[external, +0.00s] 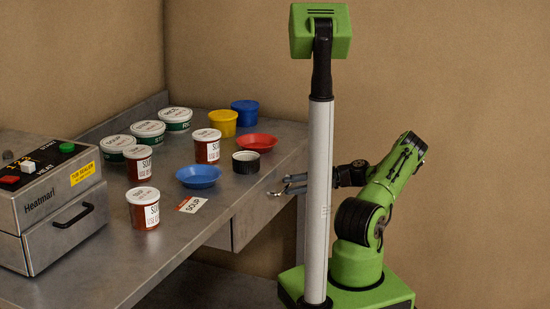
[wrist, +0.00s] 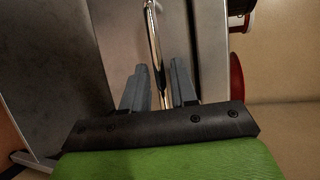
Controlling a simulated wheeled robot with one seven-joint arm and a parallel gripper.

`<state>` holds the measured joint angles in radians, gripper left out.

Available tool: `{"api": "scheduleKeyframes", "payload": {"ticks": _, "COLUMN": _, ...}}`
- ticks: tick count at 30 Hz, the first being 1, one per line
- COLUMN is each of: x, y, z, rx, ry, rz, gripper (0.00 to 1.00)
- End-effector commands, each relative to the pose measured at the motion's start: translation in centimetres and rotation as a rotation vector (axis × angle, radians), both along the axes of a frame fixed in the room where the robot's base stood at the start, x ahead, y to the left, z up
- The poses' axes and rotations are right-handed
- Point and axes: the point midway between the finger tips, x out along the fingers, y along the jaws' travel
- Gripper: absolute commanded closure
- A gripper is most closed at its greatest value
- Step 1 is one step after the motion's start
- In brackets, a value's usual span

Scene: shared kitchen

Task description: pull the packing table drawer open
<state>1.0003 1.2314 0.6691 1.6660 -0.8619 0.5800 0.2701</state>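The metal packing table (external: 115,260) has a grey drawer (external: 262,210) under its top at the right end; the drawer front also shows in the wrist view (wrist: 115,40). The drawer looks shut or nearly so, but I cannot tell exactly. Its shiny bar handle (wrist: 155,45) runs up the middle of the wrist view, and a bit of it shows in the external view (external: 274,194). My gripper (wrist: 160,82) is open at the handle. One finger is on each side of the bar, with gaps visible. My column hides part of the arm in the external view.
On the tabletop stand several soup tubs (external: 144,208), a blue bowl (external: 198,176), a red bowl (external: 257,143), a dark round container (external: 246,162) and a label card (external: 193,204). A heat sealer (external: 55,205) is at the left. The floor right of the table is free.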

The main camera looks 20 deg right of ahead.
Motion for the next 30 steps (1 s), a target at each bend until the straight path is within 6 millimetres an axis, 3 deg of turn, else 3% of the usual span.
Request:
{"api": "scheduleKeyframes", "payload": {"ticks": 1, "x": 0.0, "y": 0.0, "z": 0.0, "rx": 0.000, "ry": 0.000, "rz": 0.000, "gripper": 0.80}}
{"api": "scheduleKeyframes", "payload": {"ticks": 5, "x": 0.0, "y": 0.0, "z": 0.0, "rx": 0.000, "ry": 0.000, "rz": 0.000, "gripper": 1.00}}
{"api": "scheduleKeyframes", "payload": {"ticks": 20, "x": -0.5, "y": -0.6, "z": 0.0, "rx": 0.000, "ry": 0.002, "rz": -0.002, "gripper": 1.00}}
{"api": "scheduleKeyframes", "payload": {"ticks": 30, "x": -4.8, "y": -4.9, "z": 0.2, "rx": 0.000, "ry": 0.006, "rz": -0.004, "gripper": 1.00}}
